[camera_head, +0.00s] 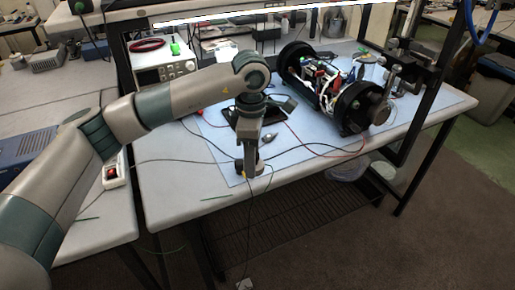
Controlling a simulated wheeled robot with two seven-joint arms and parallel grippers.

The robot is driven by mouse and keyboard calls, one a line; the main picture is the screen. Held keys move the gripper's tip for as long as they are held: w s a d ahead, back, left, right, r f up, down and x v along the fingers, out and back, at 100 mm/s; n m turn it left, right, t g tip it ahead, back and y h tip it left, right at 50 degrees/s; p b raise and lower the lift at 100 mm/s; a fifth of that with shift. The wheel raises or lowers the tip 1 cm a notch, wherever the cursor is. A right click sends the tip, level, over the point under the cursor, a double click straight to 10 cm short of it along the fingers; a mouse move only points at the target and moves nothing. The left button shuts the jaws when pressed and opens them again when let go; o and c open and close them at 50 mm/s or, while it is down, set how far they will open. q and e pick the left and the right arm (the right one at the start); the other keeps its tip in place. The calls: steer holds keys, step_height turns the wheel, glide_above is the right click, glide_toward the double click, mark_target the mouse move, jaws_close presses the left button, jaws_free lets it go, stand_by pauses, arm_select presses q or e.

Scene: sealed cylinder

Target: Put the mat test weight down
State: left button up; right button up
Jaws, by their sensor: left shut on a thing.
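My left arm comes in from the left, and its gripper (250,172) points straight down over the front edge of the blue mat (295,160). It is shut on a small dark and yellowish thing (240,167), which I take to be the mat test weight. The fingers hide most of it. I cannot tell whether its underside touches the mat. My right gripper is not in view.
An opened cylinder with electronics (325,82) lies on the mat at the right. Loose cables cross the mat near my gripper. A bench instrument (163,66) stands at the back left. A dark frame post (421,100) rises at the right.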

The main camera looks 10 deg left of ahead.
arm_select(q)
steer(key=s+a+f+m, duration=0.5)
steer(key=s+f+m, duration=0.4)
steer(key=s+a+f+m, duration=0.5)
steer(key=s+f+m, duration=0.4)
steer(key=s, duration=0.1)
steer(key=shift+s+a+f, duration=0.15)
steer(key=shift+s+f, duration=0.1)
steer(key=shift+f, duration=0.1)
steer(key=shift+a, duration=0.2)
